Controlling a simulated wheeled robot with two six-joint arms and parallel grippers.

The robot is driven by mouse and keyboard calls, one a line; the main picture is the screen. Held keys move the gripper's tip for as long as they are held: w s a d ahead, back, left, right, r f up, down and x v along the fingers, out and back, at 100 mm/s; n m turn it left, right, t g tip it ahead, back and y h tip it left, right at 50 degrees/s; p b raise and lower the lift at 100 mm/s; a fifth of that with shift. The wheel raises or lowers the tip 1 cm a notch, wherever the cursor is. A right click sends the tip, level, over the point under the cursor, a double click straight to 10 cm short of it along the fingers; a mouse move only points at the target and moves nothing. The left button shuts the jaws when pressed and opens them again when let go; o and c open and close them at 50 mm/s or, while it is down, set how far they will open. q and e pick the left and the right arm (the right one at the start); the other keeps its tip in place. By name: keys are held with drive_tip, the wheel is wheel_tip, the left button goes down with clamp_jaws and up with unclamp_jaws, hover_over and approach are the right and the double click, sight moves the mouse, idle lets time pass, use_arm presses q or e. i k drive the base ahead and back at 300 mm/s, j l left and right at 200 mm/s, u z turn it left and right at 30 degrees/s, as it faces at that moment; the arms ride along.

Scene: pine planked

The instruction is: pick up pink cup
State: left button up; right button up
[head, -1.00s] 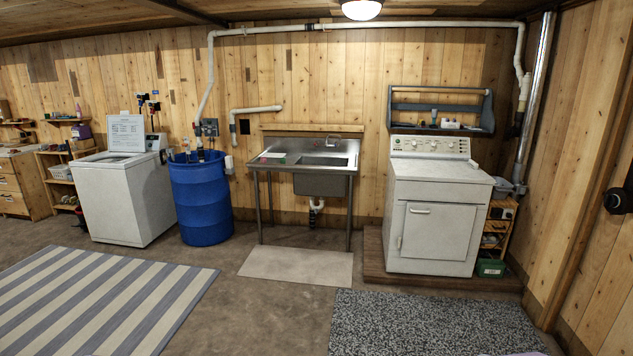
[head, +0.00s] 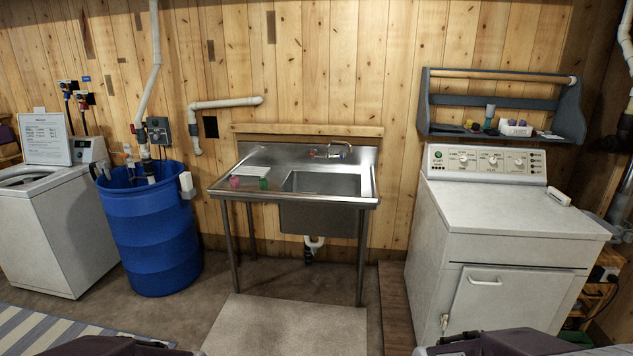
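A small pink cup (head: 235,182) stands on the left drainboard of the steel sink table (head: 222,192), near its front edge. A small green cup (head: 264,184) stands just to its right. Parts of my two arms show at the bottom edge of the head view, one at the left and one at the right. Both are well short of the sink, and no gripper fingers are visible.
A blue barrel (head: 150,235) and a white washer (head: 62,225) stand left of the sink. A white dryer (head: 500,235) stands to the right, under a wall shelf (head: 500,137) with small items. A pale mat (head: 285,320) covers clear floor before the sink.

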sight(235, 181)
drive_tip(key=i+z, duration=0.1)
drive_tip(key=i, duration=0.5)
drive_tip(key=i+j+z, duration=0.1)
drive_tip(key=i, duration=0.45)
drive_tip(key=i+j+z, duration=0.1)
drive_tip(key=i, duration=0.5)
